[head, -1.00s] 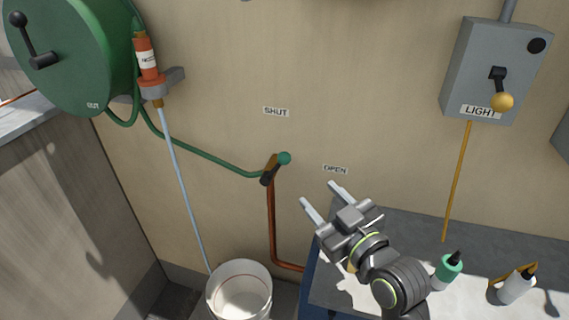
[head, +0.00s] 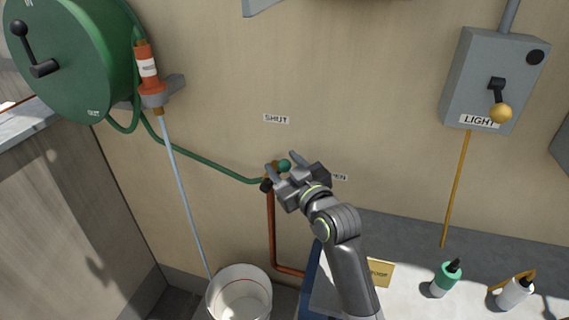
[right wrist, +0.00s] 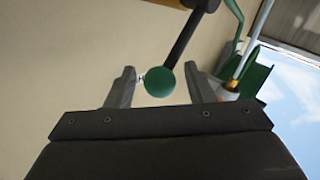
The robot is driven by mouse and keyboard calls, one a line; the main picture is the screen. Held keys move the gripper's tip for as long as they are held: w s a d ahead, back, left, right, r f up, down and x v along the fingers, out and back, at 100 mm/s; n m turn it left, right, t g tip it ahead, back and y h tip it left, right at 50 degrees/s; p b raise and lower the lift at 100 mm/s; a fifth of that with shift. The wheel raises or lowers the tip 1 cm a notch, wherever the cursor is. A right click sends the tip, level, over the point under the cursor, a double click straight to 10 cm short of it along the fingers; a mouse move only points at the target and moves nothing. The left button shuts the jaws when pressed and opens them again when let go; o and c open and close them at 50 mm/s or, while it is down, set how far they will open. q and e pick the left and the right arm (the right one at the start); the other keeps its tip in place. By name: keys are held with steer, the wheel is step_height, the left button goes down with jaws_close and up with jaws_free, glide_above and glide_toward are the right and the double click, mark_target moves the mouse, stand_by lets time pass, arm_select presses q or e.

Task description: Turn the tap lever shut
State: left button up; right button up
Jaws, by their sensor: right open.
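The tap (head: 266,185) sits on the wall on top of a copper pipe. Its lever ends in a round green knob (head: 285,165), up and right of the tap body. The SHUT label (head: 276,119) is above the tap; the OPEN label (head: 341,177), to its right, is partly hidden by my gripper. My right gripper (head: 281,162) is open at the knob. In the right wrist view the green knob (right wrist: 160,79) lies between the two spread fingers, on a dark lever stem (right wrist: 184,38). I cannot tell whether a finger touches it. My left gripper is not in view.
A pale stream (head: 180,190) runs from the orange nozzle (head: 149,72) towards a white bucket (head: 239,278). A green hose reel (head: 75,60) is at left. The LIGHT switch box (head: 490,75) is at right, above a bench with a green-and-white bottle (head: 446,278).

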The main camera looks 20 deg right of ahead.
steer(key=shift+w, duration=0.1)
jaws_close()
stand_by(0.3)
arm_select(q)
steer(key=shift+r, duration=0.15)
